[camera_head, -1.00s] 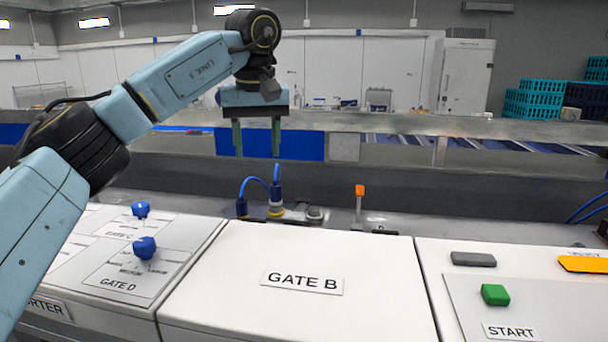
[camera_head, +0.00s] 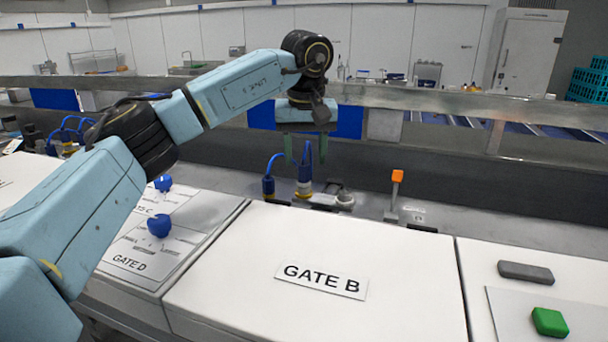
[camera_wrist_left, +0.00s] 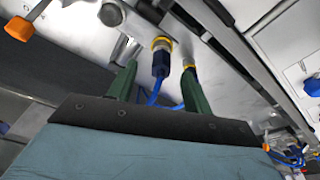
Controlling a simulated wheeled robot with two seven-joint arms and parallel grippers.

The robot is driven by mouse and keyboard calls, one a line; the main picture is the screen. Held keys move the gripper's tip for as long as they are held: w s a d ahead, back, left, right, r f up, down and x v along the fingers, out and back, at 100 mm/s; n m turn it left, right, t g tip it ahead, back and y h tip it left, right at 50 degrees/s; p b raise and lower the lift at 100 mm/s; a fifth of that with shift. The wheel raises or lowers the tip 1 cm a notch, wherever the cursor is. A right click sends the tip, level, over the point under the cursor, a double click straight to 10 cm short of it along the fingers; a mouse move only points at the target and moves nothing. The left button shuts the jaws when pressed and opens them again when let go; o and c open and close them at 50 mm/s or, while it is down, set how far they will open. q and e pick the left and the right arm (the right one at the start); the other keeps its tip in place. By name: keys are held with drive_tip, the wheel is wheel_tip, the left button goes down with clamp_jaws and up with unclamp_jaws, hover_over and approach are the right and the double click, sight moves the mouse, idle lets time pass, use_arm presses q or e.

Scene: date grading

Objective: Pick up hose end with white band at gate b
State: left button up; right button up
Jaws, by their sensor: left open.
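The hose end with the white band (camera_head: 304,176) stands upright in the strip behind the Gate B box (camera_head: 240,270). Its body is dark blue, with a white band and a yellow ring below. In the left wrist view this hose end (camera_wrist_left: 161,62) lies between the fingers. My left gripper (camera_head: 306,160) is open and empty, pointing down, with its green fingertips at or just above the hose end's top. I cannot tell whether they touch it. A second blue hose end (camera_head: 268,187) with a yellow band stands just left; the right-hand finger partly hides it in the wrist view (camera_wrist_left: 189,67). My right gripper is out of view.
A grey round fitting (camera_head: 345,199) sits right of the hose ends. An orange-topped lever (camera_head: 397,180) stands farther right. A long metal rail (camera_head: 440,100) runs behind. Blue knobs (camera_head: 159,225) are on the Gate D panel. The Gate B top is clear.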

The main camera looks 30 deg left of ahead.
sight(304, 164)
use_arm(q)
drive_tip(key=f, duration=0.4)
drive_tip(key=shift+w+a+p, duration=0.3)
drive_tip(key=shift+a+p, duration=0.05)
drive_tip(key=shift+p, duration=0.05)
clamp_jaws()
